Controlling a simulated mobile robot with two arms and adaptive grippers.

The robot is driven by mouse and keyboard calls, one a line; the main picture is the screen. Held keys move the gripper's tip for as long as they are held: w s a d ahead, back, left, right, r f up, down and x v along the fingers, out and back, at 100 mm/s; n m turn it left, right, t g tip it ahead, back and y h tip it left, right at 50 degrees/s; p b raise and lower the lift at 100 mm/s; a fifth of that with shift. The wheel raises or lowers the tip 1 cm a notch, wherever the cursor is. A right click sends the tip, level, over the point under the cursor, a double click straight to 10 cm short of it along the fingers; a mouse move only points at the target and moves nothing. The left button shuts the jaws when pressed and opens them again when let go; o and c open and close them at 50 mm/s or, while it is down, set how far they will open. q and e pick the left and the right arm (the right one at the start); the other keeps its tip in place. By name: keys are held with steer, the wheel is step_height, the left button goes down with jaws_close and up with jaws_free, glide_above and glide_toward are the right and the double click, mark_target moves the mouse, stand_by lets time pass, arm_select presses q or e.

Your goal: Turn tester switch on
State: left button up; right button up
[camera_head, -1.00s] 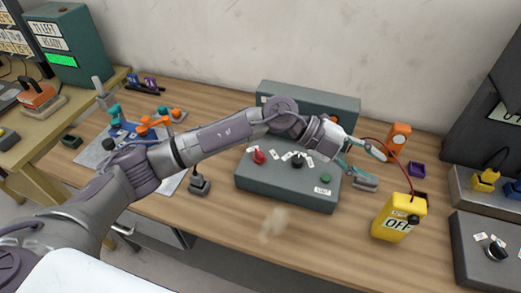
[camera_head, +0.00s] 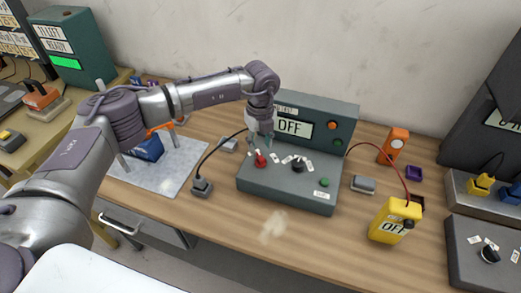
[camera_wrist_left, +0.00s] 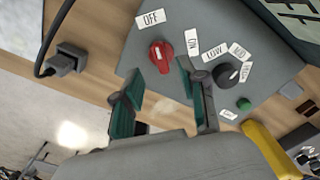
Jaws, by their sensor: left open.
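The tester (camera_head: 285,190) is a grey box on the wooden table with a raised back panel. Its display (camera_head: 291,128) reads OFF. Its red knob (camera_head: 261,161) is on the left of the sloped top. In the left wrist view the red knob (camera_wrist_left: 161,56) lies between an OFF label (camera_wrist_left: 151,18) and an ON label (camera_wrist_left: 194,42). My left gripper (camera_head: 262,142) points down just above the red knob. In the left wrist view its open, empty fingers (camera_wrist_left: 160,82) frame the space near the knob, apparently without touching it. My right gripper is not in view.
A black knob (camera_head: 298,166) and green button (camera_head: 324,182) are right of the red knob. A black cable runs from a plug block (camera_head: 202,187) at left. A yellow meter (camera_head: 396,222) with a red wire stands at right. The front table strip is mostly clear.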

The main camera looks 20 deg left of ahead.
mark_target(261, 156)
arm_select(q)
steer(key=shift+f+p, duration=0.5)
steer(key=shift+f, duration=2.1)
jaws_close()
